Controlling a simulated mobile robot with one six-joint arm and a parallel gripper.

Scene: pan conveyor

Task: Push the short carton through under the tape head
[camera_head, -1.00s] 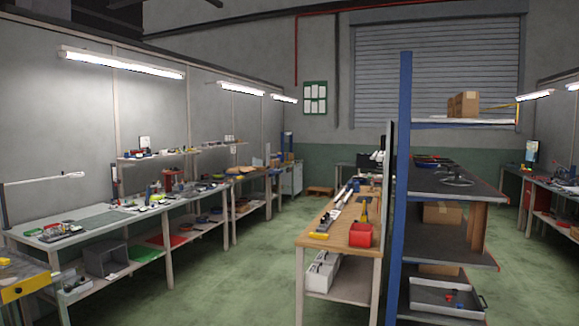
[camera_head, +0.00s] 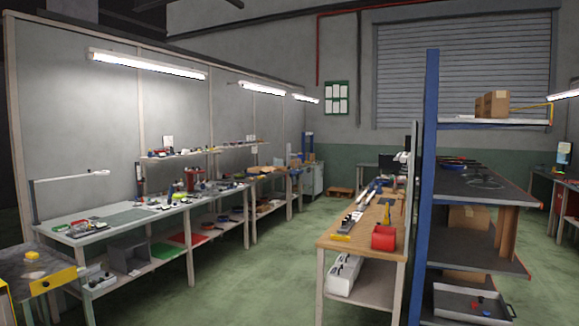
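My gripper is not in view. I cannot make out a tape head for certain. A small blue upright frame (camera_head: 307,143) stands at the far end of the left bench row, too distant to tell what it is. A brown carton (camera_head: 492,104) sits on the top shelf of the blue-posted rack at the right. Another brown carton (camera_head: 468,218) is on a lower shelf of that rack, partly hidden. I cannot tell whether either is the short carton.
A long grey workbench (camera_head: 125,217) with tools runs along the left wall. A wooden bench (camera_head: 350,246) with a red bin (camera_head: 383,238) stands right of centre, beside the rack's blue post (camera_head: 426,190). Green floor (camera_head: 245,275) between them is clear.

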